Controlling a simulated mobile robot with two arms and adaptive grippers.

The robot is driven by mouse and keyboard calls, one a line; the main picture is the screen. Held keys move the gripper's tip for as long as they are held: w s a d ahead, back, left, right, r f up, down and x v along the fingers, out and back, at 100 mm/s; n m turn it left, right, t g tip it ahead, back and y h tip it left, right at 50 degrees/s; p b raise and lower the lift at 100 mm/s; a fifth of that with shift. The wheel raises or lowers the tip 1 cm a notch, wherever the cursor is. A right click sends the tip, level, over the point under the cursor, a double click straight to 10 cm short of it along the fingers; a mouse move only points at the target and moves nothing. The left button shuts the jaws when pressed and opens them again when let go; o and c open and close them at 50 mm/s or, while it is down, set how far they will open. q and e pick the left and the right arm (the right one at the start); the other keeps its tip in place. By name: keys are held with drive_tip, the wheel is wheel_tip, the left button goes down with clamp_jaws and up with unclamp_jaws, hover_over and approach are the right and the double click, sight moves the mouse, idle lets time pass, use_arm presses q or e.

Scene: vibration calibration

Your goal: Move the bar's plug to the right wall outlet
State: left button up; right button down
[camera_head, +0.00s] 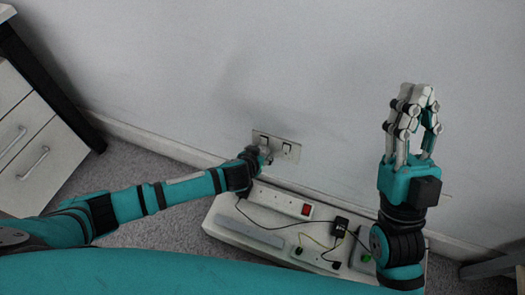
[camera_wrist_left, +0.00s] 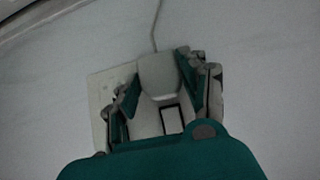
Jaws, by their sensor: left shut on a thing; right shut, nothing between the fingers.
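The double wall outlet (camera_head: 289,151) is a pale plate low on the wall, with its right part showing. My left gripper (camera_head: 264,154) is at the plate's left part and covers some of it. In the left wrist view my left gripper (camera_wrist_left: 158,88) is shut on a white plug (camera_wrist_left: 160,72), with a pale cord (camera_wrist_left: 155,25) running up from it. The outlet plate (camera_wrist_left: 98,80) shows behind the fingers. I cannot tell whether the plug sits in a socket. The white power bar (camera_head: 275,200) has a red switch. My right gripper (camera_head: 417,97) is shut and empty, raised at the right.
The bar lies on a pale tray-like base (camera_head: 222,229) on the carpet by the wall. A black adapter (camera_head: 340,224) and thin dark cables lie there too. A white drawer cabinet (camera_head: 37,140) stands at the left. The wall between my grippers is clear.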

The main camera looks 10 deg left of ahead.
use_arm(q)
drive_tip(key=shift+s, duration=0.15)
use_arm(e)
drive_tip(key=shift+w+f, duration=0.25)
drive_tip(key=shift+f, duration=0.05)
use_arm(q)
drive_tip(key=shift+s+a+f+p, duration=0.1)
drive_tip(key=shift+s+p, duration=0.1)
drive_tip(key=shift+p, duration=0.1)
use_arm(e)
drive_tip(key=shift+w+a+f+g, duration=0.1)
drive_tip(key=shift+w+f+g, duration=0.35)
drive_tip(key=shift+w+g, duration=0.25)
use_arm(q)
drive_tip(key=shift+s, duration=0.2)
use_arm(e)
drive_tip(key=shift+w+a+f+g+h, duration=0.1)
drive_tip(key=shift+w+f+g+h, duration=0.45)
drive_tip(key=shift+f, duration=0.2)
drive_tip(key=shift+w+f, duration=0.15)
drive_tip(key=shift+f, duration=0.05)
use_arm(q)
drive_tip(key=shift+s+a+p, duration=0.1)
drive_tip(key=shift+p, duration=0.3)
use_arm(e)
drive_tip(key=shift+w+a+f+g, duration=0.1)
drive_tip(key=shift+w+f+g, duration=0.25)
drive_tip(key=shift+g, duration=0.1)
drive_tip(key=shift+w+f+g+h, duration=0.25)
drive_tip(key=shift+g, duration=0.05)
